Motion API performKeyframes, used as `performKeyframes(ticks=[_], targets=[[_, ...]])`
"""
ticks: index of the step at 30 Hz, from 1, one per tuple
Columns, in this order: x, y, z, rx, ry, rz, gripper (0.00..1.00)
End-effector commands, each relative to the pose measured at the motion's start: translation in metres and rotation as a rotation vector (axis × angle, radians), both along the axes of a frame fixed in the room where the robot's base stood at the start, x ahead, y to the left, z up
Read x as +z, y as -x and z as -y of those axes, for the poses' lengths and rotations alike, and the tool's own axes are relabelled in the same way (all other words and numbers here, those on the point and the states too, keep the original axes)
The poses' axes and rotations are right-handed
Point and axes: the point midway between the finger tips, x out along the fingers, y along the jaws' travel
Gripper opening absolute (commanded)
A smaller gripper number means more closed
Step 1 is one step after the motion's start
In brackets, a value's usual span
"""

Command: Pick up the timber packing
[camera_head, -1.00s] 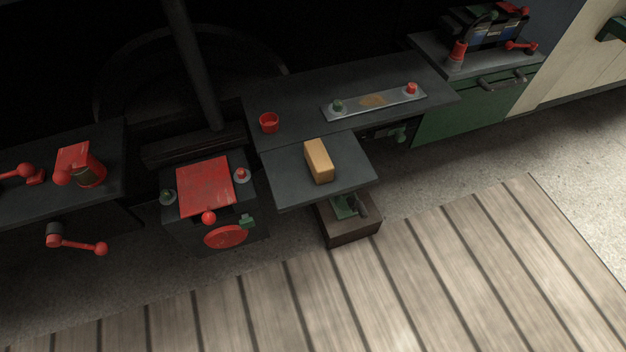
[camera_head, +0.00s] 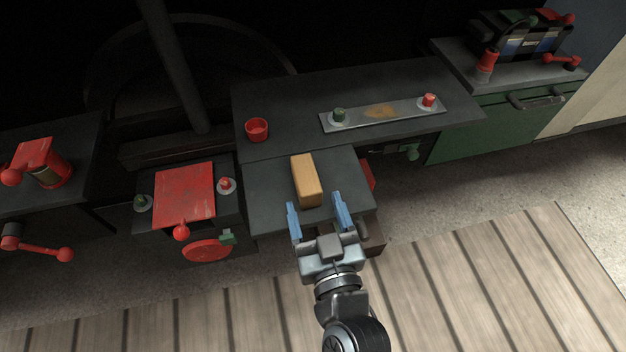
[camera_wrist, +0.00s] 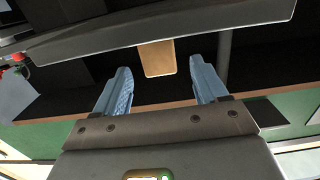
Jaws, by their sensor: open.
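The timber packing (camera_head: 306,180) is a small tan wooden block lying on a dark low shelf (camera_head: 268,193) in the middle of the head view. My gripper (camera_head: 318,212) is open and empty, its two blue fingers pointing at the block's near end, one toward each side. The fingers are short of the block and not visibly touching it. In the wrist view, the block's tan end (camera_wrist: 157,58) shows between and beyond the two blue fingers (camera_wrist: 163,78).
A red cup (camera_head: 256,130) and a metal plate with two knobs (camera_head: 382,112) stand on the higher dark bench behind. A red-topped box (camera_head: 185,195) is at the left. A green cabinet (camera_head: 480,125) is at the right. Wooden slats (camera_head: 480,270) cover the floor in front.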

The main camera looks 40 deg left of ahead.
Motion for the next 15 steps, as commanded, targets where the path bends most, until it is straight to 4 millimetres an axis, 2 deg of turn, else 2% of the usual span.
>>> performKeyframes(ticks=[15], targets=[[-0.001, -0.039, -0.046, 0.002, -0.001, 0.0, 0.72]])
